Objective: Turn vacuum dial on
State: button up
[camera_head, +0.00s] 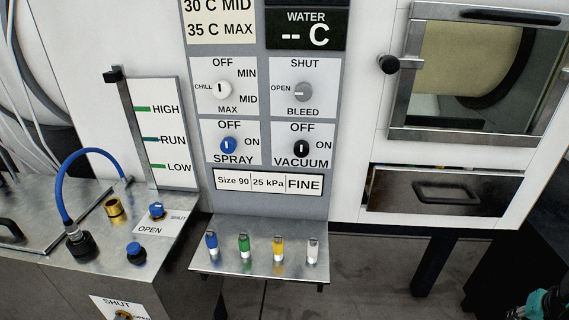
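The vacuum dial (301,149) is a black round knob on the upright control panel, in the lower right cell. OFF is printed above it, ON to its right and VACUUM below it. Its white pointer line stands about upright, toward OFF. Part of my gripper (545,303) seems to show at the bottom right corner, dark with teal parts. It is far from the dial, and its fingertips cannot be made out.
Beside it is the blue spray dial (228,145); above are the chill dial (222,90) and bleed dial (303,91). A shelf (262,262) with several coloured vials juts out below. A blue hose (75,170) arches at left. A windowed door (480,70) is at right.

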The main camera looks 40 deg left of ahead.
aim_at(301, 147)
jog(key=k+u, duration=0.1)
jog(key=u, duration=0.3)
jog(key=j+u, duration=0.1)
jog(key=u, duration=0.3)
jog(key=k+j+u, duration=0.1)
jog(key=u, duration=0.3)
jog(key=j+u, duration=0.1)
jog(key=u, duration=0.3)
jog(key=k, duration=0.05)
